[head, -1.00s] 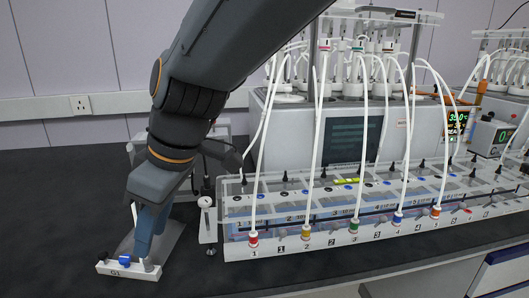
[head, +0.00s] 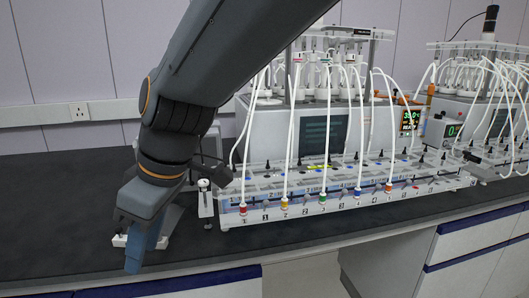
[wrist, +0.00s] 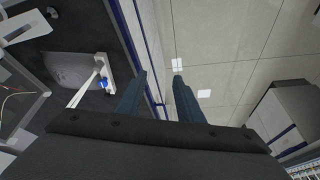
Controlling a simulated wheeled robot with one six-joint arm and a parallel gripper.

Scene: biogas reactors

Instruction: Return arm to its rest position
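My gripper (head: 137,268) points down past the bench's front edge at the left in the head view. In the wrist view, my gripper (wrist: 159,80) shows two blue fingers spread apart with only the cabinet front and floor between them. It is open and empty. A white block with a blue knob (wrist: 106,78) stands on the bench to the left of the fingers, apart from them. In the head view this white block (head: 120,241) is partly hidden behind my fingers.
A rack with coloured, numbered tube ports (head: 400,203) stands right of my arm, with white tubes looping up to a bottle reactor unit (head: 262,125). A second unit (head: 462,105) stands farther right. The dark bench (head: 50,200) is clear at the left.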

